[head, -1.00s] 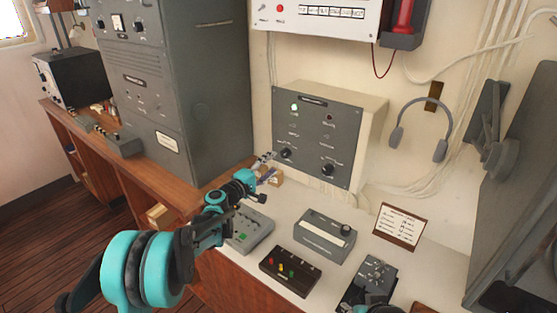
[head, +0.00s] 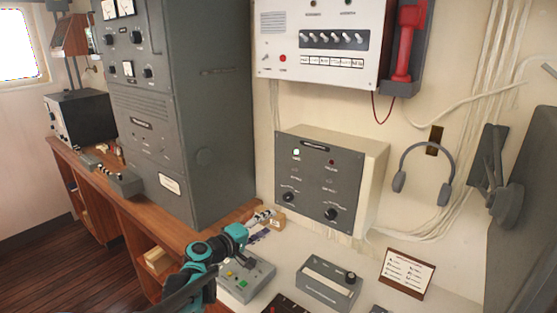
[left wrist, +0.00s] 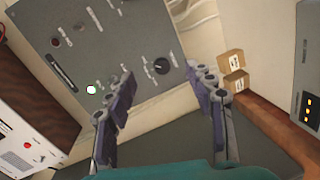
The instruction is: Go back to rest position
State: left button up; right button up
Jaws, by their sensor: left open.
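My left gripper (head: 262,223) is in front of the lower left corner of the grey panel box (head: 312,180), above the white desk top (head: 290,245). The left wrist view shows its two fingers (left wrist: 160,75) spread apart with nothing between them. The panel box, with a lit green-white lamp (left wrist: 91,90) and a black knob (left wrist: 162,67), lies beyond the fingers. My left arm comes in at the bottom, teal and black. My right gripper is not in view.
Small cardboard boxes (head: 279,221) stand close to the left gripper. A grey button unit (head: 246,280) is beside the arm, and a grey device (head: 328,283) stands to its right. A tall grey cabinet (head: 190,110) rises at left. Headphones (head: 424,172) hang on the wall.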

pick_arm(q)
jog(key=s+a+f+m+g+y, duration=0.2)
jog(key=s+a+f+y, duration=0.1)
jog(key=s, duration=0.9)
jog(key=s+a+f+m+g+y, duration=0.1)
jog(key=s+a+f+m+y, duration=0.2)
jog(key=s, duration=0.9)
jog(key=s+a+f+m+g+y, duration=0.2)
jog(key=s+a, duration=0.4)
jog(key=s, duration=0.6)
notch_tip(320, 180, down, 2)
jog(key=shift+f+m+g+y, duration=0.1)
jog(key=shift+m+g+y, duration=0.3)
jog(key=shift+y, duration=0.5)
jog(key=shift+c, duration=0.4)
